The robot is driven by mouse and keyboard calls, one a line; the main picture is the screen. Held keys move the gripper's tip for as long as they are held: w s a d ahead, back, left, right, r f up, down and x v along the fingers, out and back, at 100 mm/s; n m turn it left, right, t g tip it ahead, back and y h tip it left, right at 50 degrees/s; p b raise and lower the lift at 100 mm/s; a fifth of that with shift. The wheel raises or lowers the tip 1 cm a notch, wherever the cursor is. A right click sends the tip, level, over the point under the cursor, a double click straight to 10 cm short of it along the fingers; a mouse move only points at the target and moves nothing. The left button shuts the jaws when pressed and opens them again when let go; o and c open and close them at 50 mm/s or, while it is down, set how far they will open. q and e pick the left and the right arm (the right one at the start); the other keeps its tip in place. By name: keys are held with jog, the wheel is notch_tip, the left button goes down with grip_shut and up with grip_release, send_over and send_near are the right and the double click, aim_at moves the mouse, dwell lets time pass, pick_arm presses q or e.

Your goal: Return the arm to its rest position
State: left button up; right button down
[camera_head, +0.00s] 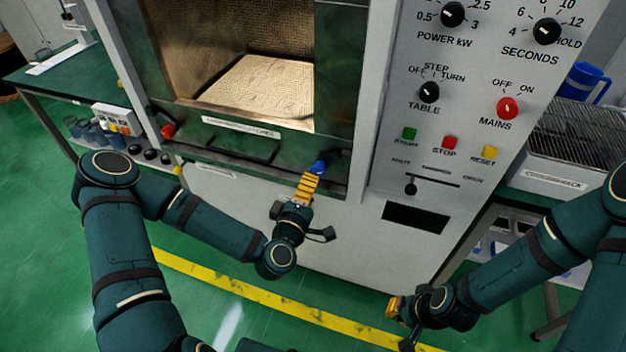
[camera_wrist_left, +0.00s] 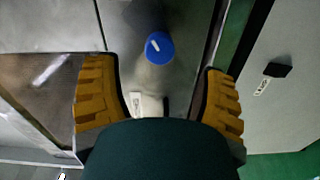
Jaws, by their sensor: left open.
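My left gripper (camera_head: 309,186) is in front of the lower right of the microwave generator's green door frame, its yellow fingers pointing up toward a blue round knob (camera_head: 319,167). In the left wrist view the two yellow fingers (camera_wrist_left: 158,78) stand wide apart with nothing gripped. The blue knob (camera_wrist_left: 159,47) shows beyond and between them, apart from both. My left arm (camera_head: 215,225) reaches in from the left with a bent elbow. My right gripper (camera_head: 394,307) is low, near the yellow floor line; its finger gap is too small to judge.
The generator's chamber (camera_head: 262,92) shows a tan interior. The control panel (camera_head: 470,110) with dials and buttons is to the right. A green bench (camera_head: 60,72) stands at left, and a rack (camera_head: 575,135) with a blue jug (camera_head: 585,82) at right. Green floor (camera_head: 235,310) lies in front.

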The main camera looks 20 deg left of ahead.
pick_arm(q)
jog(key=shift+s, duration=0.1)
dwell(0.4)
jog(key=s+d+f+m+g+h, duration=0.5)
jog(key=d+f+m+g, duration=0.25)
jog(key=d+f, duration=0.2)
jog(key=s+a+f+m+g+y, duration=0.1)
jog(key=s+a+f+m+g, duration=0.1)
jog(key=s+f+m+g, duration=0.5)
jog(key=s+g, duration=0.1)
jog(key=s, duration=0.3)
jog(key=shift+a+g+y, duration=0.25)
jog(key=shift+g+y, duration=0.1)
jog(key=shift+y, duration=0.05)
jog(key=shift+w, duration=0.1)
dwell(0.4)
